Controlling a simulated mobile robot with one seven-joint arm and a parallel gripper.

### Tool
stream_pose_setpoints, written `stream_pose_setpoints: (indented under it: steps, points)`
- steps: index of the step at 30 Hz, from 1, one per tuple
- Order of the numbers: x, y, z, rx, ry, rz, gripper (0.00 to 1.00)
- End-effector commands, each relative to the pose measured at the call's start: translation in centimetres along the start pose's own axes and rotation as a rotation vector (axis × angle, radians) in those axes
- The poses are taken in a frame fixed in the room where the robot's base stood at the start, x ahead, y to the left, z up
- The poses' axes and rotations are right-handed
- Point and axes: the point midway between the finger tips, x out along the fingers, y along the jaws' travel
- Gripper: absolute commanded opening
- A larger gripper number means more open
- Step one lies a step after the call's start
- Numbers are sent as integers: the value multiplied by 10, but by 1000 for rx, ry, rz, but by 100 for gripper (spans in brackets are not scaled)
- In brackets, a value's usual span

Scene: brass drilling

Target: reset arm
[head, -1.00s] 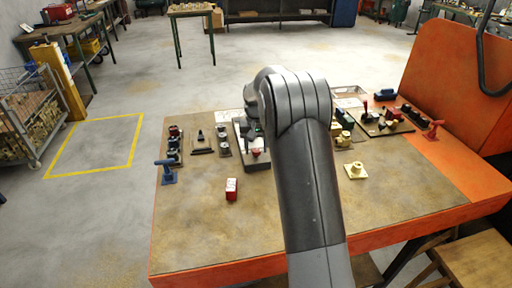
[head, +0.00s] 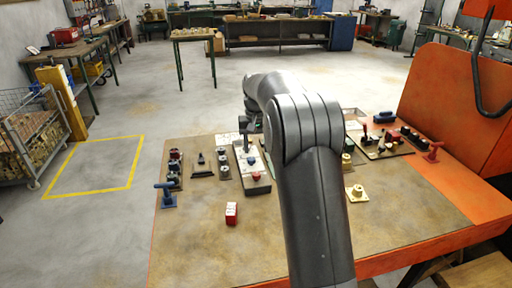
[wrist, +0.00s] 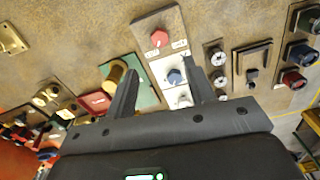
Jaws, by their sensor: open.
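My gripper (wrist: 160,75) is open in the wrist view, its two dark fingers apart with nothing held between them. Beyond the fingers is a pale control panel with a red knob (wrist: 159,37) and a blue knob (wrist: 174,76). In the head view my gripper (head: 244,137) points down over the far part of the workbench (head: 200,255), above the panel's far end. My arm's thick grey links hide part of the bench in the middle and some of the things behind them.
A blue clamp-like piece (head: 167,195) is at the left edge, and a yellow piece (head: 357,193) is right of my arm. Several knob panels line the far side. The near left bench surface is clear.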

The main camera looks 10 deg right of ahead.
Motion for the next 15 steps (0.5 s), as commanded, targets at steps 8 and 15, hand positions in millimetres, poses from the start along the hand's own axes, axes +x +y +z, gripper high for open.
stream_pose_setpoints:
  steps: [8,15]
  points:
    - [-28,2,26,-4,39,-7,49]
    - [-74,5,89,-17,118,-20,49]
